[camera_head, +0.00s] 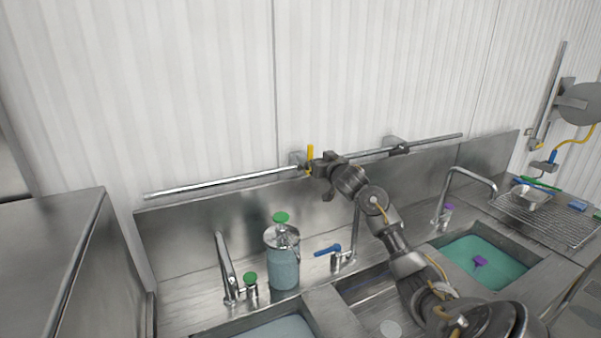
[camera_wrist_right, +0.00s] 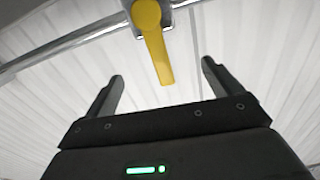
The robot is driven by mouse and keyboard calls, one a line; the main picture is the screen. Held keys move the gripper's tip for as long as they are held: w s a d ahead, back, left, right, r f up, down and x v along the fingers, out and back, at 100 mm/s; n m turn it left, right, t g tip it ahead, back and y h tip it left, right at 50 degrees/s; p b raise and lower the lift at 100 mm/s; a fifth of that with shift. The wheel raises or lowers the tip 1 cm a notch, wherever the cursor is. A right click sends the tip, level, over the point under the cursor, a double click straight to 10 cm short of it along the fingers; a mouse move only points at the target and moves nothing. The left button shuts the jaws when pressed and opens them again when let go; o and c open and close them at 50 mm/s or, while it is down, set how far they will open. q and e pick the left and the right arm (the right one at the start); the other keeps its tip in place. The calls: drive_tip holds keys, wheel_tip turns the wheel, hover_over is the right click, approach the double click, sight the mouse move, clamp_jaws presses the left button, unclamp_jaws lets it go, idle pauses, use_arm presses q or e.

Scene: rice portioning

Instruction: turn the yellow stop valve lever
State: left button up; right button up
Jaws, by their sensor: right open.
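The yellow stop valve lever (camera_head: 310,153) sits on the metal pipe along the back wall and points upward in the head view. In the right wrist view the lever (camera_wrist_right: 155,45) hangs into the picture from the top, its free end toward the space between my fingers. My right gripper (camera_head: 318,168) is at the pipe, right beside the lever. My left gripper is not in view.
The pipe (camera_head: 225,183) runs along the wall above the steel backsplash. Below stand a tap (camera_head: 225,265), a blue jar (camera_head: 284,268) with a green knob, and a blue-handled tap (camera_head: 328,250). A teal-filled basin (camera_head: 500,262) and wire rack (camera_head: 548,222) are at right.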

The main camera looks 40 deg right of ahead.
drive_tip(key=p+v, duration=0.1)
drive_tip(key=v, duration=0.4)
idle(0.7)
